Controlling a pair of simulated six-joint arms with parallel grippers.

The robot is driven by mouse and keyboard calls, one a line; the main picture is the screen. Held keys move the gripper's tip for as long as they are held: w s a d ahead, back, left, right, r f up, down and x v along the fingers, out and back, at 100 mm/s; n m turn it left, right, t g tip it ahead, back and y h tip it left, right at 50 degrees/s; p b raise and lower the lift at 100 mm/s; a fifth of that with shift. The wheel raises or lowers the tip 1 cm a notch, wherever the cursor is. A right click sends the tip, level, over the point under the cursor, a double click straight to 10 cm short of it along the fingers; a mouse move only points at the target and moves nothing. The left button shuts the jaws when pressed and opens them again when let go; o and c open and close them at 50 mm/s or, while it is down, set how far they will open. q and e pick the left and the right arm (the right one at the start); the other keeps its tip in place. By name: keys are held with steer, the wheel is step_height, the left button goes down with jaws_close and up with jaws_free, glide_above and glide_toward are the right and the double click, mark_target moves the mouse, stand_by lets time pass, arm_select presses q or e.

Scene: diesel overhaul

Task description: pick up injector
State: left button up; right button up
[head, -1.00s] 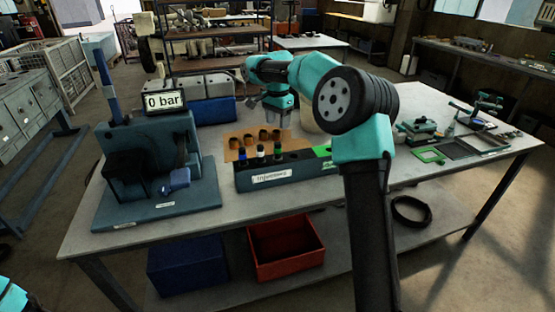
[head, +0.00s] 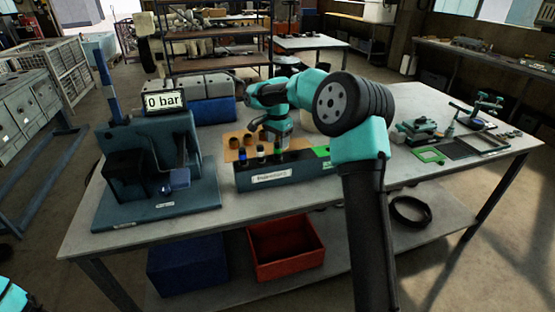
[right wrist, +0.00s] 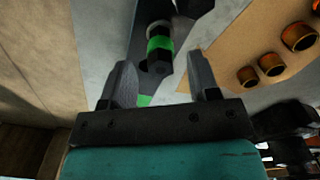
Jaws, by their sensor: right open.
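The injector rack (head: 290,177) is a dark block with a white label on the workbench. It holds upright injectors: one with a blue band (head: 241,156), one with a pale band (head: 261,153), and one with a green band (head: 279,155). My right gripper (head: 278,143) is over the green-banded injector, pointing down. In the right wrist view, the green-banded injector (right wrist: 159,45) shows between and just beyond the fingertips of my open right gripper (right wrist: 161,64). No finger clearly touches it. My left gripper is out of view.
The test stand (head: 155,205) with a "0 bar" display (head: 165,101) stands at left. A green tray (head: 428,156) and fixtures are at right. A red bin (head: 286,250) is below.

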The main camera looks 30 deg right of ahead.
mark_target(277, 161)
step_height(277, 161, down, 3)
steer(key=shift+f, duration=0.15)
stand_by(0.4)
jaws_close()
stand_by(0.4)
